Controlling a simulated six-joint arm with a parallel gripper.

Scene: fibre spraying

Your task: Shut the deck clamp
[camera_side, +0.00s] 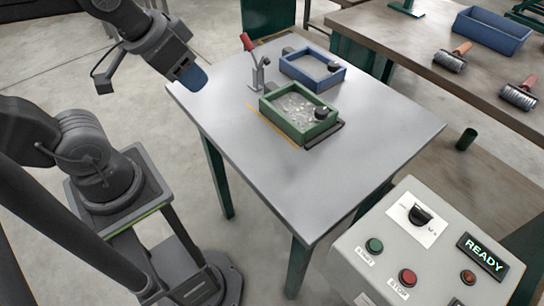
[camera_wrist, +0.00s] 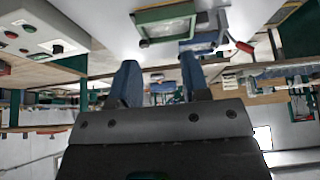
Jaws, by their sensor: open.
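The deck clamp (camera_side: 259,74) is a small metal toggle clamp with a red handle (camera_side: 247,42). It stands at the far left part of the grey table, with its handle raised and leaning slightly left. The red handle also shows in the wrist view (camera_wrist: 243,46). A green frame (camera_side: 299,118) with pale contents lies beside the clamp; it also shows in the wrist view (camera_wrist: 165,25). My gripper (camera_side: 194,82) is left of the clamp, apart from it, near the table's left edge. Its two blue fingers (camera_wrist: 161,82) are spread with nothing between them.
A blue frame (camera_side: 313,68) lies behind the green one. A control box (camera_side: 432,250) with a lit READY display stands at front right. A wooden bench (camera_side: 400,40) holds rollers (camera_side: 452,57) and a blue bin (camera_side: 492,30). The grey table's front (camera_side: 320,190) is clear.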

